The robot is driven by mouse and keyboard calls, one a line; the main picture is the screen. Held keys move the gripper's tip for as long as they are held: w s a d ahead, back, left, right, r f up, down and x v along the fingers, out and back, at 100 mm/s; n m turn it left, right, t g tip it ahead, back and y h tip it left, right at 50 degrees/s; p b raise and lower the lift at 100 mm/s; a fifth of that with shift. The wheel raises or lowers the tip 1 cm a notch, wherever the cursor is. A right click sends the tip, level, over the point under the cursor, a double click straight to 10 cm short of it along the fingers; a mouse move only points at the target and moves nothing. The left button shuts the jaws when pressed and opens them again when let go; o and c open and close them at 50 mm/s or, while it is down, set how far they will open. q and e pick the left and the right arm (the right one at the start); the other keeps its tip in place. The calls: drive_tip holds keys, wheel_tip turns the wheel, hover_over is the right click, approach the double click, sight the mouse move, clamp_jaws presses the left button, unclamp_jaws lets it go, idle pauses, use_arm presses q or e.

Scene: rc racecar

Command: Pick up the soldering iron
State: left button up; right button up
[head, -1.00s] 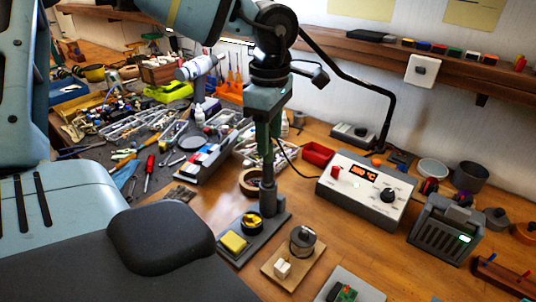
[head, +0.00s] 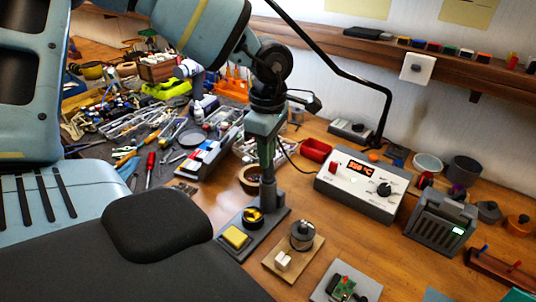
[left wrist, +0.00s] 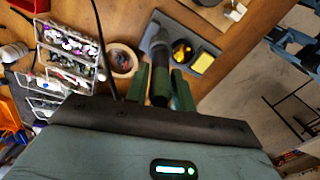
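The soldering iron (head: 268,190) stands upright, dark handle up, in its grey stand (head: 224,245) on the wooden bench. A yellow sponge (head: 236,238) and a round brass-coloured cleaner (head: 252,217) sit on the stand's base. My left gripper (head: 267,168) comes down from above with its green fingers around the iron's handle. In the left wrist view the handle (left wrist: 159,72) lies between the two fingers (left wrist: 161,88). I cannot tell whether both fingers press on it. The iron's top end is hidden by the gripper. My right gripper is not in view.
The soldering station (head: 350,190), with a lit red display, stands right of the iron, its cable looping near my gripper. A tape roll (head: 250,180) lies close behind the stand. Small parts on a wooden board (head: 293,257) lie right of it. Crowded tools fill the left.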

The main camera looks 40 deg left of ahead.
use_arm(q)
drive_tip(key=c, duration=0.4)
clamp_jaws()
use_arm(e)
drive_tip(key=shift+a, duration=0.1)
